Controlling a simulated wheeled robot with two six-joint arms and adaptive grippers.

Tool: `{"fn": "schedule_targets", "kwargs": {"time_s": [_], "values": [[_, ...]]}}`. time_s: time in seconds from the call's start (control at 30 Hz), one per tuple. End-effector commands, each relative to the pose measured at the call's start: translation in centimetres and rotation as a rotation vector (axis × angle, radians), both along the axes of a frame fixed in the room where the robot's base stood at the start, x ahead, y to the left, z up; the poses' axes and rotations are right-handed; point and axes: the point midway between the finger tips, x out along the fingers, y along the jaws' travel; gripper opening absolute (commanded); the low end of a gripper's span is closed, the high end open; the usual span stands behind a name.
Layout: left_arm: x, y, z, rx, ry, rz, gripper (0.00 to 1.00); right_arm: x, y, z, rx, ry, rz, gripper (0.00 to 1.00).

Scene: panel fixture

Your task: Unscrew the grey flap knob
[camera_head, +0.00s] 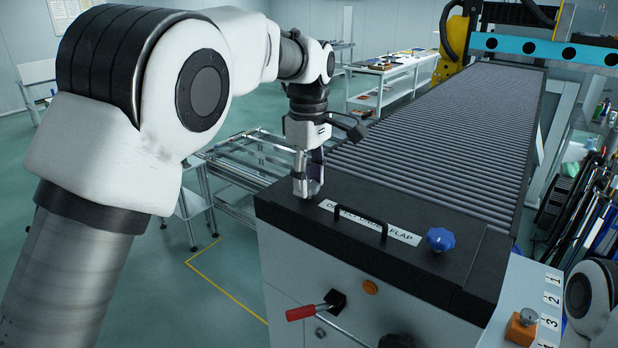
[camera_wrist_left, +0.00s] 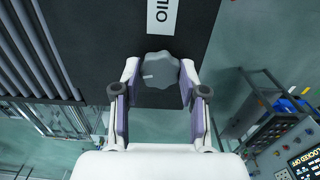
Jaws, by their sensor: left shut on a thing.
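The grey flap knob (camera_wrist_left: 160,70) is a lobed disc with a light mark on its face, on the black flap (camera_wrist_left: 190,25). In the wrist view it sits between the two fingertips of my left gripper (camera_head: 307,184), which is shut on it from both sides. In the head view the gripper points down at the left end of the flap (camera_head: 290,212) and hides the knob. A blue lobed knob (camera_head: 440,240) stands free at the flap's right end. My right gripper is out of view.
A black bar handle (camera_head: 360,219) and a white label (camera_head: 400,234) lie between the knobs. A red-handled lever (camera_head: 315,307) sticks out of the front panel. A roller conveyor (camera_head: 440,130) runs behind. An orange block (camera_head: 521,328) is on the numbered plate at lower right.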

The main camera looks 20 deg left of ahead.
Motion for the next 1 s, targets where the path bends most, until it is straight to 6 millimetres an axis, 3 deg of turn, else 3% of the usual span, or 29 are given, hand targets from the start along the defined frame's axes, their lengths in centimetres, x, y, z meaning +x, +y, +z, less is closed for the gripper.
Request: {"fn": "schedule_targets", "kwargs": {"time_s": [0.27,0.3,0.33,0.73,0.87,1.0], "values": [[0.0,0.0,0.0,0.001,-0.001,-0.001,0.07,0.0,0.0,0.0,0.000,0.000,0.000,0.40],[0.0,0.0,0.0,0.001,-0.001,-0.001,0.56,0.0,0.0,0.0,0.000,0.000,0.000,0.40],[0.0,0.0,0.0,0.001,-0.001,-0.001,0.67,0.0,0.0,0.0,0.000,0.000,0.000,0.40],[0.1,0.0,0.7,-0.001,-0.002,-0.001,0.68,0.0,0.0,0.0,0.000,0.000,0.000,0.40],[0.1,0.0,3.0,-0.001,-0.005,-0.001,0.68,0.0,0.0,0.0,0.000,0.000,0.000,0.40],[0.2,0.1,6.7,-0.001,-0.007,0.000,0.68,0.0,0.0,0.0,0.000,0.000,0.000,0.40]]}}
